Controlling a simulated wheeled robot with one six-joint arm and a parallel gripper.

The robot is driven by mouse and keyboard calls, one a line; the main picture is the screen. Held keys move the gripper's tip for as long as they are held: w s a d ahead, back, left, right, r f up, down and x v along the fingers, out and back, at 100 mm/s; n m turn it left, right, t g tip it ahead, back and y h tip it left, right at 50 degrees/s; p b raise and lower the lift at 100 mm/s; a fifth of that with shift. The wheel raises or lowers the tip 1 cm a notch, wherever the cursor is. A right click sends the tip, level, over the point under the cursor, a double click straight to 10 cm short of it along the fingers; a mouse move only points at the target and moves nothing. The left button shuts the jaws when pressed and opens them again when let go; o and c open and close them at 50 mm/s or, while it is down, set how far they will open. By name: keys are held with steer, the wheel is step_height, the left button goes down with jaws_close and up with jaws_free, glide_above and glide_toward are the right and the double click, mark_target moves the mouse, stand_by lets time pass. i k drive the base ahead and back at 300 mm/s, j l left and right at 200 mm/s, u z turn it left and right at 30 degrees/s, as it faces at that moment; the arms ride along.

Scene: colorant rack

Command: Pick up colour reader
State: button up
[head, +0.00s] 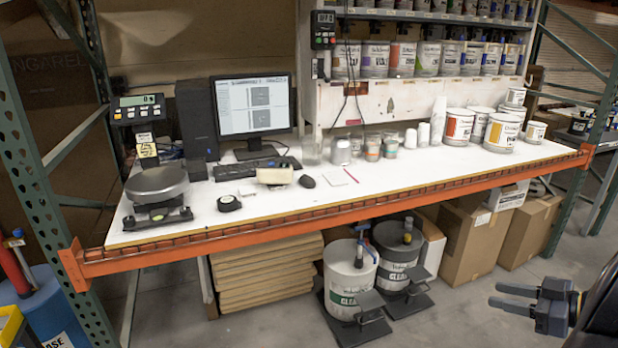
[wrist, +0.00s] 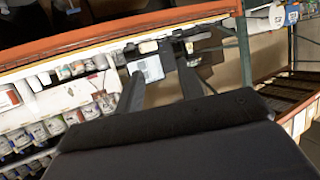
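I cannot tell for sure which thing is the colour reader. A small dark handheld device with a pale face (head: 229,202) lies on the white bench (head: 400,185), near its front edge, right of the scale. A dark boxy device with a display (head: 323,30) is mounted at the shelf's left post, with cables below it. My gripper (head: 494,295) is at the lower right, in front of the bench and below its top, far from both. Its two fingers are apart and empty. In the wrist view the spread fingers (wrist: 160,85) show the distant bench beyond them.
A scale (head: 157,184), monitor (head: 254,106), keyboard (head: 257,168), mouse (head: 307,181) and beige block (head: 273,175) stand on the bench. Several cans fill the right side and shelf. An orange beam (head: 330,209) edges the front. Pails (head: 350,285) and cartons (head: 470,240) stand below.

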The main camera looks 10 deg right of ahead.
mark_target(279, 175)
steer(key=i+l+u, duration=0.1)
steer(key=i+u, duration=0.35)
steer(key=i+l+u, duration=0.2)
steer(key=i+u, duration=0.25)
steer(key=i+l+u, duration=0.25)
steer(key=u, duration=0.2)
steer(key=i+l, duration=0.25)
steer(key=l, duration=0.15)
steer(key=i+l, duration=0.5)
steer(key=l, duration=0.25)
steer(key=u, duration=0.05)
